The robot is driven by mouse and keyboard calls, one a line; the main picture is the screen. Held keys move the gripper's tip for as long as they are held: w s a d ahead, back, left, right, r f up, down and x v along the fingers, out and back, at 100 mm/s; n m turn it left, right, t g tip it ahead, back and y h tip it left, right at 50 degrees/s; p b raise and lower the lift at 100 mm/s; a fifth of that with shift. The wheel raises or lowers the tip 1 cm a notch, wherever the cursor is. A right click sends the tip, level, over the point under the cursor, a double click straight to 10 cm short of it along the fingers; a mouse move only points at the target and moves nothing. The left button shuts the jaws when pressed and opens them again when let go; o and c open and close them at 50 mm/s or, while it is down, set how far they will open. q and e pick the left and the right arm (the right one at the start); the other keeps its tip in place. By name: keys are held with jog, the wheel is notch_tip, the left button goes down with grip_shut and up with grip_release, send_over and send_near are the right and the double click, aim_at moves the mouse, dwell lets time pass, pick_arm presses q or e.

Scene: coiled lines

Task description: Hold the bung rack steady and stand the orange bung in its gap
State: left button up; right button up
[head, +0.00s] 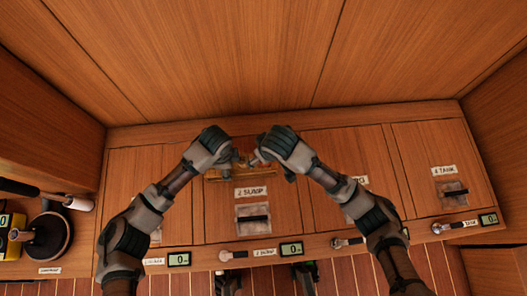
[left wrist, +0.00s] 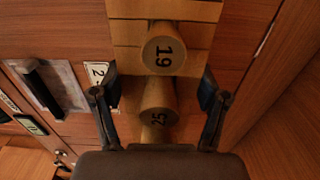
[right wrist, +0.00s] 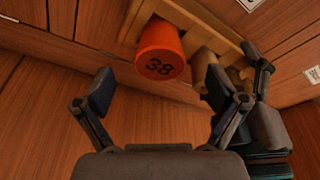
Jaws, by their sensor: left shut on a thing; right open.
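The wooden bung rack (left wrist: 125,32) lies under my left gripper (left wrist: 160,95), whose fingers are shut on it from both sides. Pale bungs marked 19 (left wrist: 163,50) and 25 (left wrist: 158,110) stand in it in the left wrist view. The orange bung (right wrist: 160,52), marked 38, shows in the right wrist view against the rack (right wrist: 200,22), beside a pale bung. Its base is hidden, so I cannot tell how far in it sits. My right gripper (right wrist: 155,90) is open and empty, its fingers spread just short of the orange bung. In the head view both hands largely cover the rack (head: 238,174).
Behind the rack rises a wooden panel (head: 220,60). In front are a labelled locker lid with a latch (head: 253,218) and small digital displays (head: 291,249). A black round object (head: 48,238) stands at the far left. The lid to the right (head: 355,160) is clear.

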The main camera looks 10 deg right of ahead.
jog(key=shift+r, duration=2.2)
pick_arm(q)
jog(key=o, duration=1.3)
jog(key=shift+o, duration=0.2)
